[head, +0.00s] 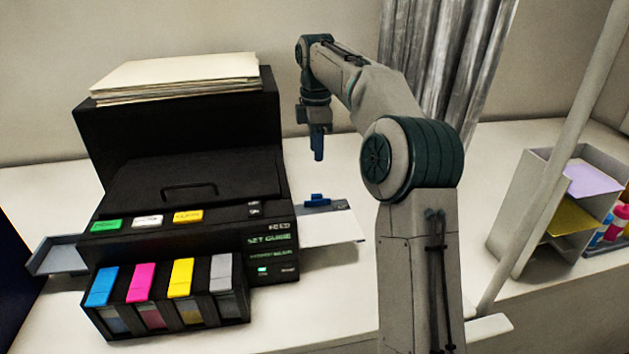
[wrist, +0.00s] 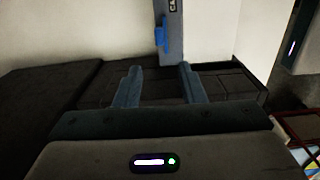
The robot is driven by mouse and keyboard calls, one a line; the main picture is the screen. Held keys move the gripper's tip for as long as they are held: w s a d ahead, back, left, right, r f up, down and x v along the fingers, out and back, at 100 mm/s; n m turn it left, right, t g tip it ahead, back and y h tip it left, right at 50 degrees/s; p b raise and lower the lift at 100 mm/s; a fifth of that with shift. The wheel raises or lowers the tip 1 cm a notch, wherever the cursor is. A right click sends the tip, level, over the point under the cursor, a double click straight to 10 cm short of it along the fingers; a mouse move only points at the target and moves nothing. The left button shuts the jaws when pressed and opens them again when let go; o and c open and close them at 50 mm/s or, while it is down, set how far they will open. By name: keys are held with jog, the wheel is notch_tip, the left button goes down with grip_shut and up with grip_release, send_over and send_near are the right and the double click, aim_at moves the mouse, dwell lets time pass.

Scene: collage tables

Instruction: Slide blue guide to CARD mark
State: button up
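The blue guide (head: 318,200) sits on the grey side tray (head: 345,205) at the right of the black printer. In the wrist view the blue guide (wrist: 161,40) stands on a grey strip (wrist: 174,50), just beyond and between my fingertips. Part of the lettering "CA" (wrist: 172,4) shows on that strip at the top edge, cut off by the frame. My gripper (head: 318,157) points down above the tray, apart from the guide. In the wrist view my gripper (wrist: 158,68) is open with nothing between its fingers.
The black printer (head: 190,180) carries a paper stack (head: 175,75) on top. Its panel reads "SET GUIDE" (head: 268,239). Ink cartridges (head: 160,285) stand in front. A white sheet (head: 330,230) lies at the tray. A shelf (head: 535,215) with coloured paper stands at right.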

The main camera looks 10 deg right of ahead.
aim_at(317, 194)
notch_tip(317, 194, down, 14)
jog(key=shift+w+r+p, duration=0.1)
jog(key=shift+r+p, duration=0.1)
jog(key=shift+p, duration=0.15)
